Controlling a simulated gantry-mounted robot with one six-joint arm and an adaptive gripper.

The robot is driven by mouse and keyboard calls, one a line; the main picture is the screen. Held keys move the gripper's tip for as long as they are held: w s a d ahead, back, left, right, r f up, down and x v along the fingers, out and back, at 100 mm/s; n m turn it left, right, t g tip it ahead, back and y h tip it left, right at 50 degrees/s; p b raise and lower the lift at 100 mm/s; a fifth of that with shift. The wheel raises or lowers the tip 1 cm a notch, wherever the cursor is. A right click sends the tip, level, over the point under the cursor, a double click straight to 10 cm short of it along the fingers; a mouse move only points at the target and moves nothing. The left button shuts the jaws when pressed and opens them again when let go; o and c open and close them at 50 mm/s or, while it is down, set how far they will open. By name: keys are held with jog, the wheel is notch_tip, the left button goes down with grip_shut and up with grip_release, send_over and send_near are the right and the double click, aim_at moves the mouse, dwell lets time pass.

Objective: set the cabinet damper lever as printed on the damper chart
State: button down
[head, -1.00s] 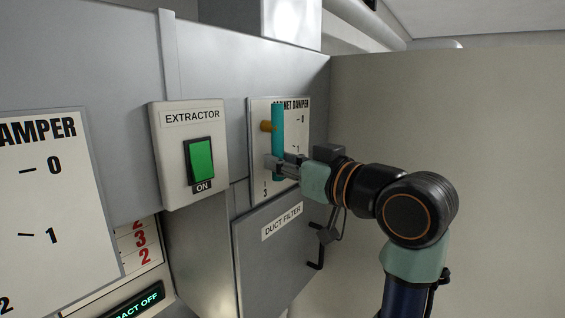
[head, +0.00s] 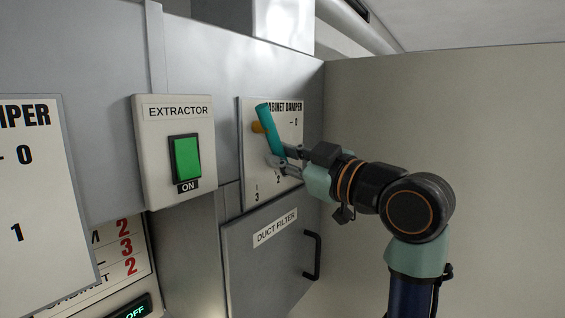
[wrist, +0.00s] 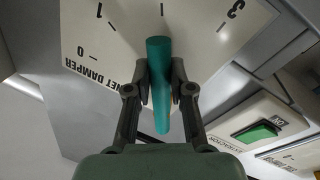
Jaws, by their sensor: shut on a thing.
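The cabinet damper lever (head: 270,130) is a teal bar on an orange-brown pivot, in front of the cabinet damper plate (head: 292,114). It is tilted, its lower end to the right, towards the plate's 2. My gripper (head: 281,160) is shut on its lower part. In the wrist view the fingers (wrist: 160,92) hold both sides of the lever (wrist: 160,52), whose end lines up with a tick between 1 and 3.
An extractor box (head: 173,112) with a green switch marked ON is left of the plate. The duct filter door (head: 262,262) with a black handle (head: 312,255) is below. Another damper plate (head: 35,200) stands at far left. A plain wall (head: 450,120) lies right.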

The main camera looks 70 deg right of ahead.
dwell(0.4)
jog(key=c, duration=1)
grip_release()
jog(key=shift+s, duration=0.1)
jog(key=v, duration=1.2)
jog(key=shift+d, duration=0.1)
